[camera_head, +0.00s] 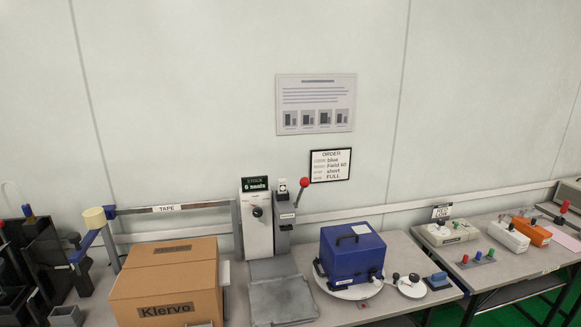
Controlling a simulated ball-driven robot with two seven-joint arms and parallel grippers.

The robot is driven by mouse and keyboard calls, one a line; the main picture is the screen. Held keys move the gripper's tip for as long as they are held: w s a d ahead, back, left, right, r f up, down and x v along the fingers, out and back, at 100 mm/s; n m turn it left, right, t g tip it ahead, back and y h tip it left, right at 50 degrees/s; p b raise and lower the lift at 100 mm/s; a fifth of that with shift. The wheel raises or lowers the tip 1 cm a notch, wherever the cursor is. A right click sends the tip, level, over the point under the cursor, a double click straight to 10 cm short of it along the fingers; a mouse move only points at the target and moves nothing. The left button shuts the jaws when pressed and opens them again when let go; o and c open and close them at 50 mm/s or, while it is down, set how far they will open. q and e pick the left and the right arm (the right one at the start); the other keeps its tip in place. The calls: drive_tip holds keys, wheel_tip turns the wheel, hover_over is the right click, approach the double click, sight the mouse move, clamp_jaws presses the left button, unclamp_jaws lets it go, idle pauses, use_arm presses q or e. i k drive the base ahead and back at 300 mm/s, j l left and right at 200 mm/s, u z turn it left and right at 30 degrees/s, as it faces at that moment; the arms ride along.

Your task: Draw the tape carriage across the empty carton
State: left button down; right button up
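The tape carriage (88,245) is a blue arm with a cream tape roll (94,217) on top. The brown carton (150,289), marked Klervo, sits on the table in front of the rail, right of the carriage. Its top looks closed, with a seam across it; I cannot see inside. The carriage is apart from the carton top. Neither of my grippers shows in this view.
A white sealing station with a red-knobbed lever (304,183) and a grey tray (282,300) stand right of the carton. A blue case (352,254) sits on a round white plate. Black bins (38,250) stand at far left. Handheld testers (509,236) lie on the right table.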

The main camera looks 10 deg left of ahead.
sight(95, 232)
drive_tip(key=u, duration=1.45)
